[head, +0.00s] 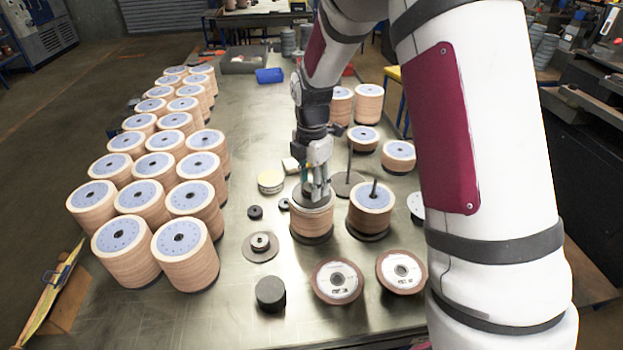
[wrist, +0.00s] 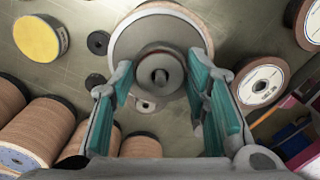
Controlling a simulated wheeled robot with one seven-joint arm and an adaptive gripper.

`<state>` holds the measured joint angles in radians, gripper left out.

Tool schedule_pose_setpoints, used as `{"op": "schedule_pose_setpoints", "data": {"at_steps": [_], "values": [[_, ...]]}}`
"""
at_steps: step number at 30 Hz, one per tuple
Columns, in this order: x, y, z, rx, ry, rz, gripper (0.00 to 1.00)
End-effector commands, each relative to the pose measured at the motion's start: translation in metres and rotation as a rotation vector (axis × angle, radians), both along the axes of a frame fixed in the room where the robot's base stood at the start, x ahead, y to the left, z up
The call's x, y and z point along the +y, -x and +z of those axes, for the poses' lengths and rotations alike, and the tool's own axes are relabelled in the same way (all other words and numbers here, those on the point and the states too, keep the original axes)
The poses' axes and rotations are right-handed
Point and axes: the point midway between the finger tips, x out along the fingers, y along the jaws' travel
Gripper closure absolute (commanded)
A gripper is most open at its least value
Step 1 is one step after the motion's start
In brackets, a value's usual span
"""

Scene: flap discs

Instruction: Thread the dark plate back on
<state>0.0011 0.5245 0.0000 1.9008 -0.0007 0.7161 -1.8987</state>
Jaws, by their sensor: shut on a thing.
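My gripper (head: 317,190) points down over a stack of tan flap discs (head: 311,224) on a dark base. In the wrist view, its teal-padded fingers (wrist: 165,95) stand on either side of a dark grey round plate (wrist: 160,58) with a raised hub and centre hole, and are shut on it. This dark plate also shows at the top of the stack in the head view (head: 302,193), partly hidden by the fingers. I cannot tell whether the plate touches the stack.
A second stack (head: 372,212) on a rod stands close on the right, with a bare rod stand (head: 349,170) behind it. A grey disc with a hub (head: 260,247) lies front left. Rows of disc stacks (head: 185,245) fill the left. Two loose flap discs (head: 337,281) lie in front.

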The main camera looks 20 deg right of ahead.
Motion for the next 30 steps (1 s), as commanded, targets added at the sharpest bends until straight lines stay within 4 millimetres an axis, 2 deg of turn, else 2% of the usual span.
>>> {"op": "schedule_pose_setpoints", "data": {"at_steps": [6, 7, 9, 10, 18, 22, 26, 30], "values": [[0.0, 0.0, 0.001, -0.001, 0.0, 0.0, 1.0], [0.0, 0.0, 0.001, -0.001, 0.0, 0.0, 0.53], [0.0, 0.0, 0.001, -0.001, 0.0, 0.0, 0.37], [0.0, 0.0, 0.001, -0.001, 0.0, 0.0, 0.34], [0.0, 0.0, 0.0, 0.001, 0.0, 0.0, 0.34], [0.0, 0.0, 0.006, -0.001, 0.0, -0.001, 0.34], [0.0, -0.001, 0.025, -0.004, 0.0, -0.001, 0.34], [0.0, -0.001, 0.054, -0.005, -0.001, -0.002, 0.34]]}}
